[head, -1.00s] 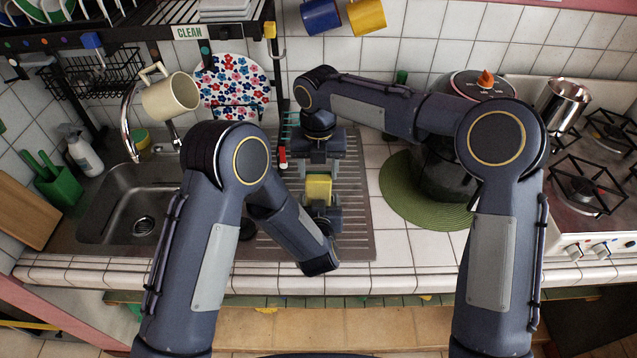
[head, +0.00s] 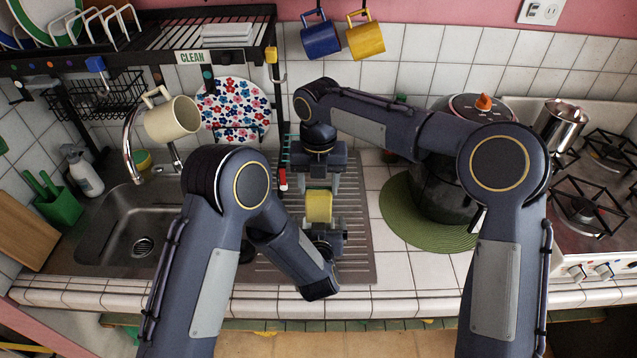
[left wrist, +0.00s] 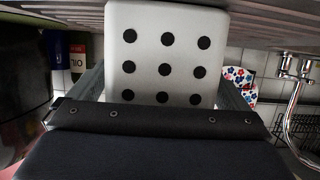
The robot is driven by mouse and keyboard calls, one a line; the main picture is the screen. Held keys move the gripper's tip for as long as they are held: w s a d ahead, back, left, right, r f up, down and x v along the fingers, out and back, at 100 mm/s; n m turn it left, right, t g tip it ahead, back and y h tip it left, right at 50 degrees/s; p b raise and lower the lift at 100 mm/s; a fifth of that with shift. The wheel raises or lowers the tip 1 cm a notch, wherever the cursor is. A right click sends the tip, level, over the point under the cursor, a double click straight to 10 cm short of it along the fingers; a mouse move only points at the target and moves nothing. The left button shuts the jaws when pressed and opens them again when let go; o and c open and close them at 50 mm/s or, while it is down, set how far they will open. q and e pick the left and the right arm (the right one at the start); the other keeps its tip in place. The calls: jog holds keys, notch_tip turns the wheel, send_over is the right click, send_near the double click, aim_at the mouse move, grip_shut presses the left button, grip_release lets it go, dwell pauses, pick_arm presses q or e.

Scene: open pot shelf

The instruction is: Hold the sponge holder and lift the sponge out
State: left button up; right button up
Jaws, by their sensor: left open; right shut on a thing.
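The yellow sponge (head: 319,207) is between the fingers of my right gripper (head: 319,186), which is shut on it from the far side above the drainboard. My left gripper (head: 325,238) is on the near side of the sponge, low over the drainboard. In the left wrist view the sponge holder (left wrist: 150,55) is a white block face with rows of black holes. It stands between the spread fingers of my open left gripper. In the head view the holder is hidden by the sponge and grippers. The sponge does not show in the left wrist view.
The sink (head: 130,225) is left of the ribbed drainboard (head: 357,255). A dark pot (head: 430,185) stands on a green mat (head: 405,215) to the right. A cream mug (head: 172,118) is near the tap. Blue and yellow mugs (head: 366,38) hang above.

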pick_arm(q)
jog(key=v, duration=1)
jog(key=shift+s+r, duration=0.15)
jog(key=shift+s, duration=0.1)
jog(key=shift+s+r, duration=0.2)
jog(key=shift+s, duration=0.45)
